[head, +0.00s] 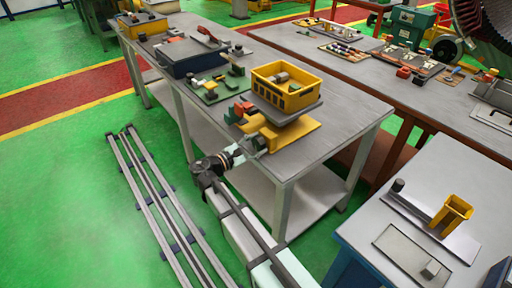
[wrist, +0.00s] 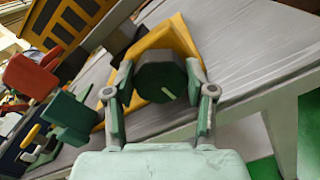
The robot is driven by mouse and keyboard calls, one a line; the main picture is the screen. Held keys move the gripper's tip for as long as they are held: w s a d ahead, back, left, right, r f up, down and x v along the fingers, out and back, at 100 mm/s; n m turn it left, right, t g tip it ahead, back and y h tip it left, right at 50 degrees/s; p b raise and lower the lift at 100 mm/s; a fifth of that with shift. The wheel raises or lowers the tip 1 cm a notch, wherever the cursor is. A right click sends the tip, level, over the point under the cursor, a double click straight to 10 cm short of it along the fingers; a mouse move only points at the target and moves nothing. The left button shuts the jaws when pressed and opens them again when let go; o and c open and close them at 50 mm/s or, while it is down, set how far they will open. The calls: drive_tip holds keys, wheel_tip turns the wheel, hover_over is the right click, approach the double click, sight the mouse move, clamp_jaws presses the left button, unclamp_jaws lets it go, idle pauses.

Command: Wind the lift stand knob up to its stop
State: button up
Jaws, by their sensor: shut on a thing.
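The lift stand has a yellow base (head: 290,136) and a dark grey top plate (head: 287,115), and stands at the near edge of the grey table in the head view. A yellow bin (head: 287,97) sits on its plate. In the wrist view, the round dark green knob (wrist: 158,84) faces me, with a pale line pointing down and to the right. My gripper (wrist: 160,78) is shut on the knob, one finger on each side. In the head view my gripper (head: 243,150) reaches the stand's near side, and the knob is hard to make out there.
Red and green parts (head: 240,111) lie just left of the stand and show close by in the wrist view (wrist: 70,115).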

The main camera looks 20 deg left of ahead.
idle(0.3)
drive_tip(key=o, duration=1.2)
drive_tip(key=shift+c, duration=0.2)
drive_tip(key=v, duration=1.2)
